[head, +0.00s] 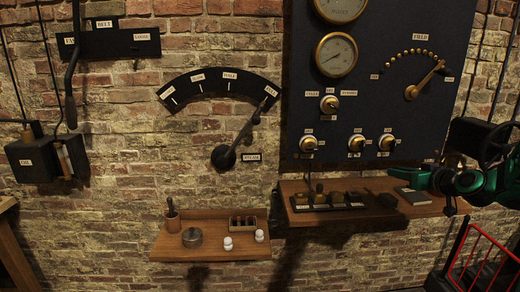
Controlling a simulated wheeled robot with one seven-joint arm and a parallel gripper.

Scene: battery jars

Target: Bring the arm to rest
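A green and black assembly (467,181) reaches in from the right edge in front of the board. I cannot tell from this picture whether any of it belongs to my arm.
A small wooden shelf (170,253) holds a wooden-handled tool (172,216), a round tin (192,237) and two white pieces (259,236). A long shelf (300,218) sits under the dark gauge panel (380,100). A lever (243,135), a black wall box (32,160) and a red railing (480,240) also show.

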